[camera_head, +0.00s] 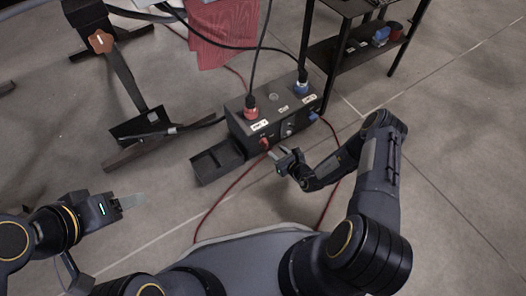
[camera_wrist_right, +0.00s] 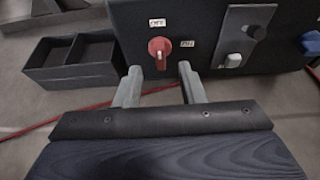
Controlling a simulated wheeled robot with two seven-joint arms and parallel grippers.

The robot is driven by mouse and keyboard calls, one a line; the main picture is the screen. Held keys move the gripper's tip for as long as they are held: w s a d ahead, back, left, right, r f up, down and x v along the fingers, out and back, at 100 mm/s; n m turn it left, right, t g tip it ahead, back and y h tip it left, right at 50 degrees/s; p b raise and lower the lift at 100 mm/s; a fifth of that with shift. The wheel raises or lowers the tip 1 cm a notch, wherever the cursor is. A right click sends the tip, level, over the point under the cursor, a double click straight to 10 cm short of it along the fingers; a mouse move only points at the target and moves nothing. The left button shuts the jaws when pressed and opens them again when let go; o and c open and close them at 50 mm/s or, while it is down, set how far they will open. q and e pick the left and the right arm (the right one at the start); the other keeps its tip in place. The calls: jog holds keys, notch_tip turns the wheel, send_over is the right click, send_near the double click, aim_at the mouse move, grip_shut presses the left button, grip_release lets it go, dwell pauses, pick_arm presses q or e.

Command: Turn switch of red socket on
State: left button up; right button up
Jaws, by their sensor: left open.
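The black power box (camera_head: 236,124) stands on the floor with a red socket (camera_head: 251,113) on top and a red rotary switch (camera_head: 264,143) on its front. In the right wrist view, the red switch (camera_wrist_right: 160,48) has its handle roughly upright, with one label above it and another to its right. My right gripper (camera_head: 275,154) is in front of the switch. In its wrist view the right gripper (camera_wrist_right: 160,75) is open, its fingertips on either side just below and short of the knob, apparently not touching it. My left gripper (camera_head: 132,200) is open and empty, far left of the box.
A black open tray (camera_head: 217,161) sits left of the box. A blue socket (camera_head: 301,87) and blue switch (camera_head: 313,116) are at its right. Red cables (camera_head: 222,195) cross the floor. A black shelf (camera_head: 345,55) stands behind right. The floor in front is otherwise clear.

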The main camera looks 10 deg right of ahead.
aim_at(267, 144)
jog(key=b+x, duration=0.1)
jog(key=x, duration=0.1)
jog(key=b+x, duration=0.1)
jog(key=x, duration=0.1)
jog(key=b+x, duration=0.1)
jog(key=x, duration=0.2)
jog(key=shift+s+f+b, duration=0.2)
jog(key=shift+f+b, duration=0.1)
jog(key=shift+w+a, duration=0.2)
jog(key=shift+w, duration=0.25)
jog(key=c, duration=0.8)
